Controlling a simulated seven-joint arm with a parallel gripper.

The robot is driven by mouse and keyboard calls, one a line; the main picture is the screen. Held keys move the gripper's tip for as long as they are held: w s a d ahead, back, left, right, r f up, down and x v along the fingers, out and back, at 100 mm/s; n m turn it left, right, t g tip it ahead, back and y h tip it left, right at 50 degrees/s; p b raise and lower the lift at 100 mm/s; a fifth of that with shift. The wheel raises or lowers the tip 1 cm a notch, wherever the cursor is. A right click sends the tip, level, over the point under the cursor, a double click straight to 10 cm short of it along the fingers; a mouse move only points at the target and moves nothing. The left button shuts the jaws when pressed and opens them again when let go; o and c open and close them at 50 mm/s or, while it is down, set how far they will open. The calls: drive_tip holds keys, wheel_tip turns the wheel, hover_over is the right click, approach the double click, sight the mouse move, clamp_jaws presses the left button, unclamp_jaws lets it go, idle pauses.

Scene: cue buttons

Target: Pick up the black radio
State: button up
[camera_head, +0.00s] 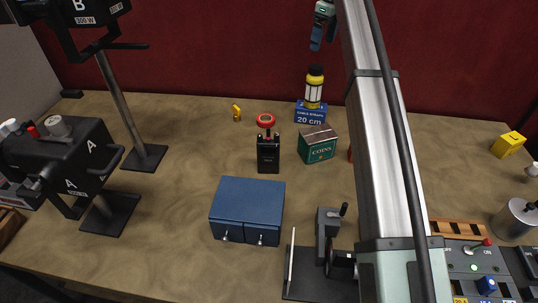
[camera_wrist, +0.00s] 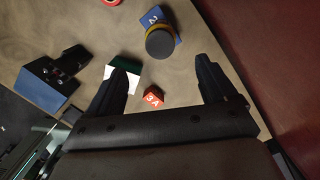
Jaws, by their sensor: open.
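The black radio (camera_head: 268,153) stands upright on the brown desk, left of the green coin box (camera_head: 318,146) and behind the blue cabinet (camera_head: 247,207). In the wrist view the radio (camera_wrist: 74,60) appears at the upper left, in front of the blue cabinet (camera_wrist: 42,88). My gripper (camera_wrist: 163,78) is open in the wrist view, with nothing between its fingers. It is above the desk and apart from the radio, which lies left of the left finger.
A red ring (camera_head: 265,120) lies behind the radio. A yellow-black lantern (camera_head: 314,88) stands on a blue box (camera_head: 310,114). A red 3A block (camera_wrist: 153,97) is between my fingers' lines. My arm hides part of the desk.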

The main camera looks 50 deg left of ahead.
drive_tip(key=c, duration=0.6)
drive_tip(key=shift+s+a, duration=0.15)
drive_tip(key=s, duration=0.3)
drive_tip(key=n+g+y, duration=0.2)
drive_tip(key=n+g, duration=0.1)
drive_tip(key=n, duration=0.4)
approach(267, 141)
drive_tip(key=x, duration=0.5)
drive_tip(key=shift+s+a+f, duration=0.1)
drive_tip(key=shift+a, duration=0.35)
drive_tip(key=shift+w+d+x, duration=0.1)
drive_tip(key=shift+d+x, duration=0.05)
drive_tip(key=shift+x, duration=1.15)
drive_tip(key=shift+w+d+x, duration=0.15)
drive_tip(key=shift+x, duration=1.15)
